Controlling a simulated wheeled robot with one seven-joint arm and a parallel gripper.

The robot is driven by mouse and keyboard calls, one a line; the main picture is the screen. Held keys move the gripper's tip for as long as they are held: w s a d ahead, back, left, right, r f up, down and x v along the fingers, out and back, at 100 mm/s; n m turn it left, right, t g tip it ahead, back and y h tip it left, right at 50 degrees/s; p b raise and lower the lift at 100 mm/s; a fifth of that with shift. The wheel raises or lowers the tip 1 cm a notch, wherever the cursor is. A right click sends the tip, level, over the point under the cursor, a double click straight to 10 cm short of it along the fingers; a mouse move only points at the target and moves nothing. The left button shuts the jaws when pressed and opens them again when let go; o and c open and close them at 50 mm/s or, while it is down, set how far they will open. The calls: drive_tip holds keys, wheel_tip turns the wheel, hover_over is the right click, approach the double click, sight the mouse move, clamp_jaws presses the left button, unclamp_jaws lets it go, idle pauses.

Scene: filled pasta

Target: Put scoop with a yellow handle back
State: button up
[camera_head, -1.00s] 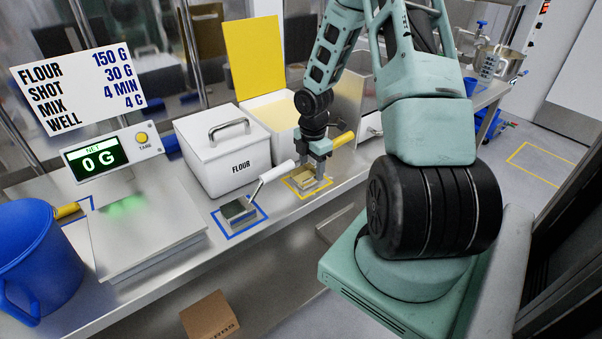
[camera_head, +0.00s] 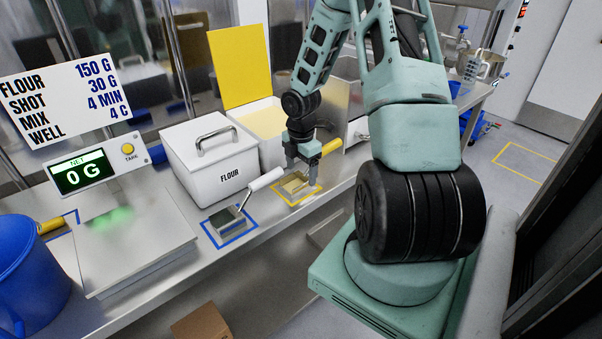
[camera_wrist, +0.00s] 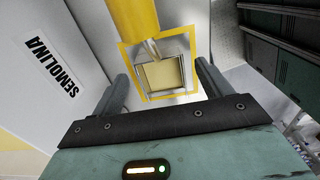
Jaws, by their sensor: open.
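The scoop with a yellow handle (camera_head: 295,184) sits inside the yellow outlined square (camera_head: 318,189) on the counter. Its yellow handle (camera_head: 331,147) points up and to the right. In the wrist view its metal pan (camera_wrist: 164,73) lies within the yellow outline, and the handle (camera_wrist: 135,18) rises toward the top edge. My gripper (camera_head: 302,174) is just above the scoop. In the wrist view its two fingers (camera_wrist: 163,85) are apart, one on each side of the pan, with nothing clamped between them.
A white-handled scoop (camera_head: 228,222) stands in a blue outlined square at left. The white flour bin (camera_head: 215,170) and an open bin with a yellow lid (camera_head: 240,62) stand behind. The scale (camera_head: 135,240) reads 0 G. A blue jug (camera_head: 30,285) is far left.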

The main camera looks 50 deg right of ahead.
wheel_tip(320, 180, up, 10)
drive_tip(key=shift+r+p, duration=0.2)
drive_tip(key=shift+p, duration=0.1)
drive_tip(key=shift+m, duration=0.6)
drive_tip(key=a+r, duration=0.1)
drive_tip(key=a, duration=0.3)
drive_tip(key=w+a, duration=0.1)
drive_tip(key=a, duration=0.3)
drive_tip(key=w+a+r, duration=0.1)
drive_tip(key=a, duration=0.3)
drive_tip(key=shift+w+a+r, duration=0.1)
drive_tip(key=shift+a+r, duration=0.05)
drive_tip(key=shift+r, duration=0.2)
drive_tip(key=s+a+r+m, duration=0.1)
drive_tip(key=s+a, duration=0.1)
drive_tip(key=a, duration=0.5)
drive_tip(key=s+a+r+m, duration=0.1)
drive_tip(key=a+r, duration=0.1)
drive_tip(key=a, duration=0.5)
drive_tip(key=s+a+r+m, duration=0.3)
drive_tip(key=s+a+m, duration=0.1)
drive_tip(key=s+a, duration=1.1)
drive_tip(key=shift+s+a+y, duration=0.3)
drive_tip(key=shift+s+a, duration=0.05)
drive_tip(key=shift+s, duration=0.15)
drive_tip(key=shift+f+b, duration=0.6)
